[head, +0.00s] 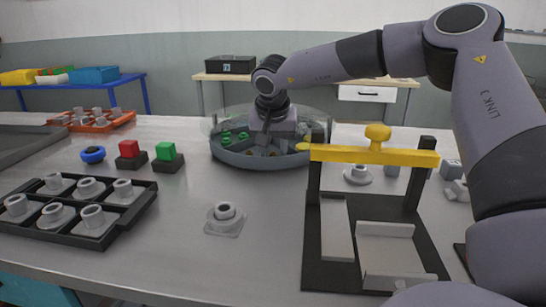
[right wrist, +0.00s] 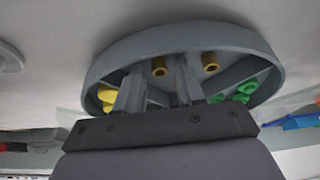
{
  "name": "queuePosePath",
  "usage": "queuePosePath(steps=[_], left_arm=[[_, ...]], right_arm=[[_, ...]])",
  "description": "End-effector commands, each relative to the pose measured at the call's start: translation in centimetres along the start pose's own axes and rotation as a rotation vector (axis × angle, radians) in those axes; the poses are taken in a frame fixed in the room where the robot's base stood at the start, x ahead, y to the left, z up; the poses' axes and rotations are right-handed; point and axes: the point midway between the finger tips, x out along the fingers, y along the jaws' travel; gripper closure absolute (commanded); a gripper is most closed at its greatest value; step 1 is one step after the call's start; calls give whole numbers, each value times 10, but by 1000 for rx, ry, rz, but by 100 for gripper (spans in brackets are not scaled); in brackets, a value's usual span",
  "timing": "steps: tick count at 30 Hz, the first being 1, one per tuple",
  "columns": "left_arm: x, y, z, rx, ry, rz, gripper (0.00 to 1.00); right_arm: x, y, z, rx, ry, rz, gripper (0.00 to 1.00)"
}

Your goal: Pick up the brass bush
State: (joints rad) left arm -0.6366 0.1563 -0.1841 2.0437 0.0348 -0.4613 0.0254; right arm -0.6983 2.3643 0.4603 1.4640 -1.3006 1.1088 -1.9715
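The round grey tray (head: 262,161) stands toward the back of the table, split by walls into compartments. In the right wrist view, two brass bushes show in the tray (right wrist: 95,70): one brass bush (right wrist: 159,67) lies between my fingertips as seen, the other brass bush (right wrist: 210,62) to their right. My right gripper (right wrist: 160,75) is open, fingers apart and pointing down into the tray. I cannot tell whether a finger touches the bush. In the head view my right gripper (head: 274,140) hides part of the tray. My left gripper is out of view.
Green pieces (right wrist: 243,92) and yellow pieces (right wrist: 106,97) lie in other compartments. A clear wall (head: 222,122) rises around the tray. A yellow-topped frame (head: 372,155) stands close right. A black tray of grey parts (head: 140,205) is at left; a flanged grey part (head: 224,218) lies in front.

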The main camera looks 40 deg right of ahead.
Motion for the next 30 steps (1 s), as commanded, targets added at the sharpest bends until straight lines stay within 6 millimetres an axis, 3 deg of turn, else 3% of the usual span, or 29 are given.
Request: queuePosePath(steps=[1, 3, 19, 23, 30], left_arm=[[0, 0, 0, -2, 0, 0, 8], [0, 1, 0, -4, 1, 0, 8], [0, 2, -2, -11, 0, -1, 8], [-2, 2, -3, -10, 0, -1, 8], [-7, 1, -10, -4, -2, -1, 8]], right_arm=[[0, 0, 0, 0, 0, 0, 81], [0, 0, 0, 0, 0, 0, 100], [-7, 0, -3, 1, 3, -1, 100], [-21, 0, -9, 1, 3, -1, 100], [-68, -1, -29, 3, 5, -2, 100]])
